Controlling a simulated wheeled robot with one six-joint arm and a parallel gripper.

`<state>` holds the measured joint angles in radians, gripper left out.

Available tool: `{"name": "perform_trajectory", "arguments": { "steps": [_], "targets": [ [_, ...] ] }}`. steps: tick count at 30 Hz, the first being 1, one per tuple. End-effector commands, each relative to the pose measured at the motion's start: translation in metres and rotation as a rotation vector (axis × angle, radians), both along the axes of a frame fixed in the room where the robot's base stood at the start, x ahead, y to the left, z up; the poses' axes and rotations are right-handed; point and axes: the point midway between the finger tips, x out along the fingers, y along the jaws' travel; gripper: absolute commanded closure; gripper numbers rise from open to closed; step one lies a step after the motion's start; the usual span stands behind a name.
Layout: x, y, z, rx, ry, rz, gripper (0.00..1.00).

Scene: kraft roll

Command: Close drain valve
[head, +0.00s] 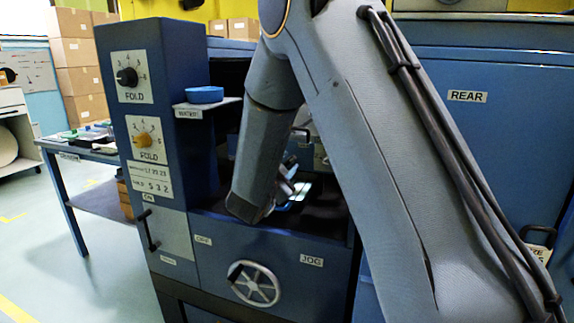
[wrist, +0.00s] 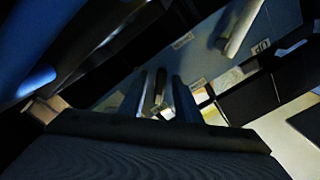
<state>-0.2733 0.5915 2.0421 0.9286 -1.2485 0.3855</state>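No part labelled as a drain valve can be made out in either view. My gripper (head: 288,190) reaches into the dark recess of the blue machine in the head view, partly hidden by my arm. In the wrist view my gripper (wrist: 159,80) has its two fingers apart, with a narrow bar (wrist: 159,88) showing between or beyond them. I cannot tell whether they touch it. A grey handwheel (head: 254,284) with a dark knob is on the machine's lower front, below my gripper and clear of it.
The machine's left column carries a black dial (head: 127,77), an orange dial (head: 143,139) and a black handle (head: 148,230). A blue round object (head: 204,94) sits on a small shelf. A side table (head: 66,150) stands left. The floor at left is open.

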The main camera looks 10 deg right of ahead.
Motion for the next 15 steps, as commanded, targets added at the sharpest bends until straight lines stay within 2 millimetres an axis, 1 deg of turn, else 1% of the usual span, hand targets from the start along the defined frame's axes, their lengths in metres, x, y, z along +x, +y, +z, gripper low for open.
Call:
{"name": "perform_trajectory", "arguments": {
  "steps": [2, 3, 7, 8, 15],
  "targets": [
    [-0.0001, 0.0002, 0.0001, 0.000, 0.000, 0.000, 0.70],
    [-0.0001, 0.0002, 0.0001, 0.000, 0.000, 0.000, 0.76],
    [-0.0002, 0.0002, 0.0001, 0.000, 0.000, 0.000, 0.98],
    [-0.0002, 0.0002, 0.0001, 0.000, 0.000, 0.000, 1.00],
    [-0.0005, 0.0002, 0.0004, -0.012, 0.008, 0.000, 1.00]
  ]
}}
